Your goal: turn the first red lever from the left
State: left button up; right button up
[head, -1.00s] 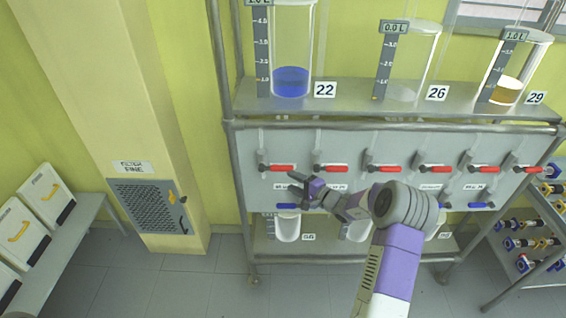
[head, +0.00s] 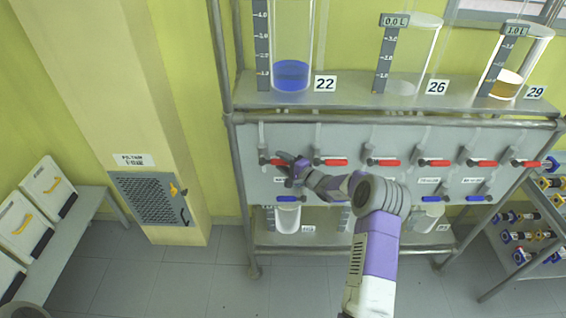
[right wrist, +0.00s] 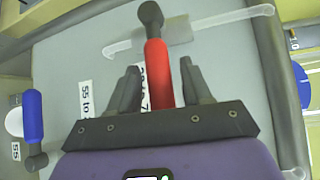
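The first red lever from the left (head: 270,161) lies horizontal on the grey valve panel (head: 350,135), below the tank marked 22. My right gripper (head: 284,164) is at this lever and partly covers its right end in the head view. In the right wrist view the red lever (right wrist: 156,70) shows between the two dark fingers of the right gripper (right wrist: 159,84). The fingers are apart, one on each side, with a gap to the lever. My left gripper is not in view.
The second red lever (head: 330,162) is just right of the gripper, with several more along the row. A blue lever (head: 287,198) sits below; it also shows in the right wrist view (right wrist: 32,116). Glass tanks, one with blue liquid (head: 291,75), stand on the shelf above.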

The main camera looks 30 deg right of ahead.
grip_shut()
jog(key=shift+r, duration=0.1)
